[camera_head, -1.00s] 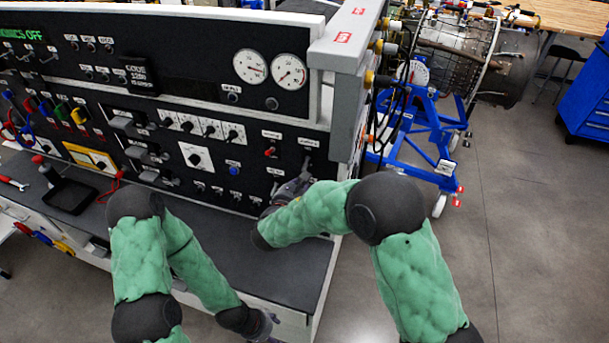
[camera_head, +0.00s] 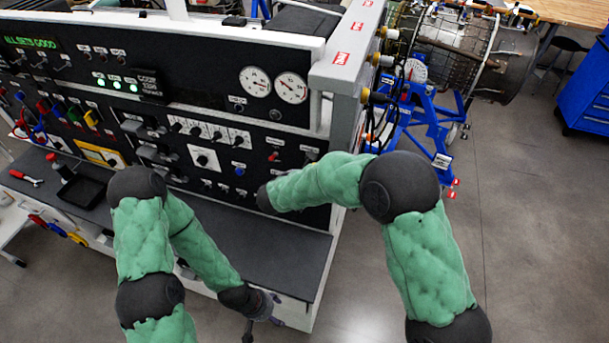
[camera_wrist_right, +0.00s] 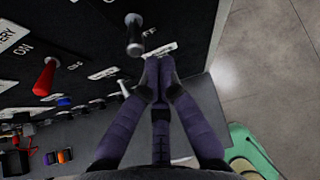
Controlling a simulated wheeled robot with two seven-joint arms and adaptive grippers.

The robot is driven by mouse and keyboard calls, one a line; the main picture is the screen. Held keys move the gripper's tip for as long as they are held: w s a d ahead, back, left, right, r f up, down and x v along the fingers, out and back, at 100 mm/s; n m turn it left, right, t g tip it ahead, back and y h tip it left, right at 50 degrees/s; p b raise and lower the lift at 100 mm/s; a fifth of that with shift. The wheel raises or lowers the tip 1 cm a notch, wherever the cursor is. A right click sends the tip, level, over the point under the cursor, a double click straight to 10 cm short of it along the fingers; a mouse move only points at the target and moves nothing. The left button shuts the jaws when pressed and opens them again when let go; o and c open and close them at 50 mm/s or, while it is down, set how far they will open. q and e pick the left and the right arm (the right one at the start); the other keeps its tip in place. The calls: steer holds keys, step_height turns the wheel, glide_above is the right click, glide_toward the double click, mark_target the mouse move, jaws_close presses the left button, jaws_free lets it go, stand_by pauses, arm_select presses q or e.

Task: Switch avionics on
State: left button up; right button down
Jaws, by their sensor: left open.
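The black control panel (camera_head: 200,115) fills the left of the head view. My left gripper (camera_head: 257,326) is open and empty in front of the bench, low in the picture.
The grey bench ledge (camera_head: 265,245) runs below the panel, with a black tray (camera_head: 83,191) and a red-handled tool (camera_head: 25,178) at left. A blue engine stand (camera_head: 425,125) is behind the panel's right end.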

arm_select(q)
steer(key=shift+r, duration=0.1)
arm_select(e)
steer(key=shift+r, duration=0.15)
arm_select(q)
steer(key=shift+r+p, duration=0.4)
steer(key=shift+p, duration=0.1)
arm_select(e)
steer(key=shift+r, duration=0.7)
arm_select(q)
steer(key=shift+f, duration=0.1)
arm_select(e)
step_height(320, 180, down, 4)
steer(key=s+b, duration=0.2)
steer(key=b, duration=0.1)
arm_select(q)
steer(key=f, duration=0.2)
steer(key=d, duration=0.1)
steer(key=shift+s+f, duration=0.4)
arm_select(e)
steer(key=w+r+v, duration=0.1)
steer(key=v, duration=0.9)
steer(key=shift+d, duration=0.2)
arm_select(q)
steer(key=shift+d, duration=0.1)
arm_select(e)
steer(key=shift+r, duration=0.1)
